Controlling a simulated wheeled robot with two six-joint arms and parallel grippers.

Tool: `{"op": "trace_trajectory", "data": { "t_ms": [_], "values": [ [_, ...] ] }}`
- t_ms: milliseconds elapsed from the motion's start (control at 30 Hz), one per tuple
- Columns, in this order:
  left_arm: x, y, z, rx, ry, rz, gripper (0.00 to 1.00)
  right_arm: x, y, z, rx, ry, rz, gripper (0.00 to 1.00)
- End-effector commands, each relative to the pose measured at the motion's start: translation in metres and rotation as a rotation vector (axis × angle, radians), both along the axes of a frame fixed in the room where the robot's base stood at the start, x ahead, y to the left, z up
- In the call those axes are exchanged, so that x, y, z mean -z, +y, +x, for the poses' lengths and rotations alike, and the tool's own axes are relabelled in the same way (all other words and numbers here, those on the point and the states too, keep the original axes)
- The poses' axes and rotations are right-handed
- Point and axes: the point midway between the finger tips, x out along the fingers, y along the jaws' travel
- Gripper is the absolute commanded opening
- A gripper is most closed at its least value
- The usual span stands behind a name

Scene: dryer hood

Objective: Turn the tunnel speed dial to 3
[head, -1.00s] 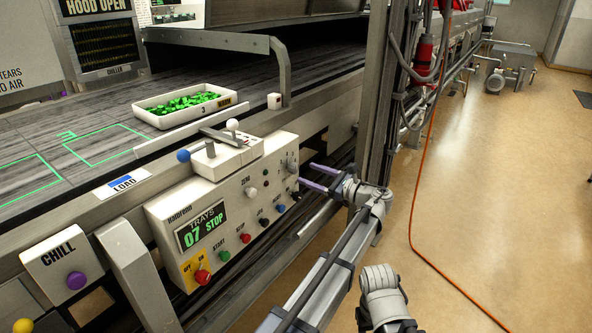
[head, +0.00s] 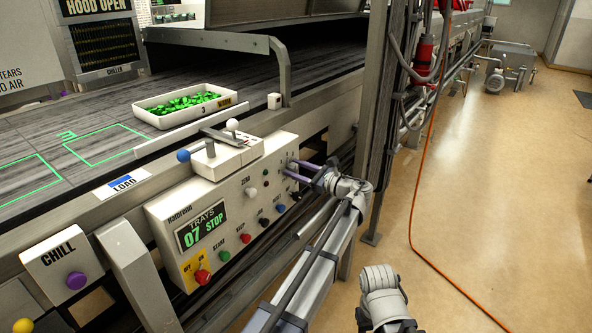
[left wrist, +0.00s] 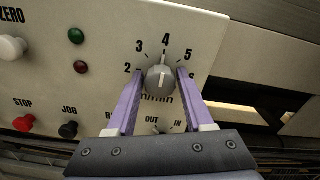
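The tunnel speed dial (left wrist: 159,79) is a round grey knob with a white mark on the front panel. Numbers from 2 to 5 show around it, and a further one is partly hidden. Its mark points up at about 4. My left gripper (left wrist: 160,72) is open, with one purple finger on each side of the dial and a small gap visible at each side. In the head view the left gripper (head: 291,168) is at the right end of the control panel (head: 235,205) and hides much of the dial. My right gripper is not in view; only grey right arm links show.
Start, stop and jog buttons and a TRAYS display (head: 201,227) reading 07 STOP are left of the dial. A white tray of green pieces (head: 190,104) is on the belt above. A steel post (head: 376,110) stands right of the panel. Open floor lies to the right.

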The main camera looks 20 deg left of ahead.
Motion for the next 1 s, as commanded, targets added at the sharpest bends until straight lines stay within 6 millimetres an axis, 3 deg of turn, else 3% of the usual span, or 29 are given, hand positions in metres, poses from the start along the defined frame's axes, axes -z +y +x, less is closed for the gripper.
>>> {"op": "trace_trajectory", "data": {
  "t_ms": [67,433,767,1000],
  "values": [
    [0.0,-0.0002,-0.0001,0.0,0.0,0.0,0.42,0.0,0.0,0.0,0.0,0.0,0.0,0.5],
    [0.0,-0.0002,-0.0002,0.0,0.0,0.0,0.0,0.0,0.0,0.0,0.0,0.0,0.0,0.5],
    [0.0001,-0.0004,-0.0002,0.0,-0.019,-0.007,0.0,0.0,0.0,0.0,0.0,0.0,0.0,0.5],
    [0.0002,-0.0003,-0.0005,0.0,-0.135,-0.049,0.0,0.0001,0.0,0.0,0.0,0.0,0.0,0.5]
  ]
}}
